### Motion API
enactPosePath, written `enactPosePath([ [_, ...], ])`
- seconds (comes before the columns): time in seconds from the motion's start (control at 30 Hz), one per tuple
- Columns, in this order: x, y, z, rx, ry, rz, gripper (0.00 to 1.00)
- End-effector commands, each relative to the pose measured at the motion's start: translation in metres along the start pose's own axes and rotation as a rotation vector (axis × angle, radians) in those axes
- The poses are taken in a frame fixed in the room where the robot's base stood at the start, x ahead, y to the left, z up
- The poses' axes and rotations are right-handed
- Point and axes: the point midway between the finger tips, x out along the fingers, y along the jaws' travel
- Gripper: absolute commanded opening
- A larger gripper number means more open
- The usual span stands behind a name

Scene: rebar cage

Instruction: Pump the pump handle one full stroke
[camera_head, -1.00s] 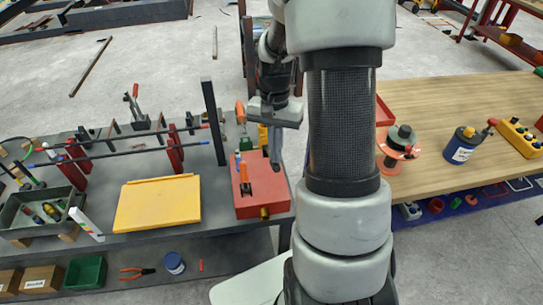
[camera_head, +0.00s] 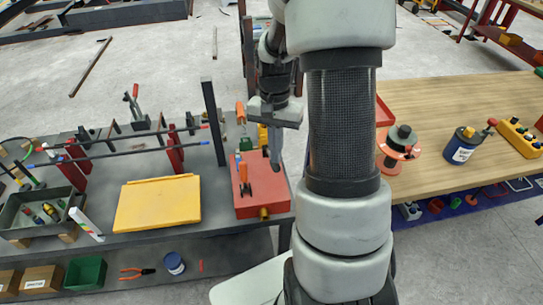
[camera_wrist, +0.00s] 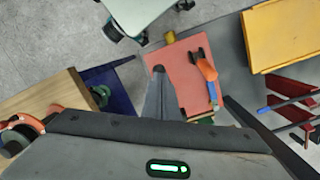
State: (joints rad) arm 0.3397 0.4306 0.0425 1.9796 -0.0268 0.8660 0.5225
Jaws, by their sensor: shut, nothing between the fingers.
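The pump is a red box (camera_head: 270,206) on the right end of the grey bench; it also shows in the wrist view (camera_wrist: 181,62). Its handle, orange (camera_head: 241,168) with a blue section, rises from a dark bracket on the box top. In the wrist view the handle (camera_wrist: 207,71) lies to the right of my fingers. My gripper (camera_head: 275,166) is shut and empty, pointing down over the right part of the box. Its fingers (camera_wrist: 158,72) show apart from the handle. The contact between fingertips and box top cannot be told.
A dark upright post (camera_head: 213,122) stands left of the pump. A yellow panel (camera_head: 158,203) lies farther left, with clamped bars (camera_head: 110,152) behind it. A wooden table (camera_head: 455,100) with a reel (camera_head: 398,150) stands to the right. A gap separates the two tables.

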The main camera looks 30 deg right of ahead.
Motion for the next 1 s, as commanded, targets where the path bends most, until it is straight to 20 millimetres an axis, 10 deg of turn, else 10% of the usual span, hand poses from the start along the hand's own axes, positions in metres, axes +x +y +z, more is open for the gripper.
enactPosePath([
  [1.0,0.014,0.002,0.004,0.000,0.000,0.000,0.00],
])
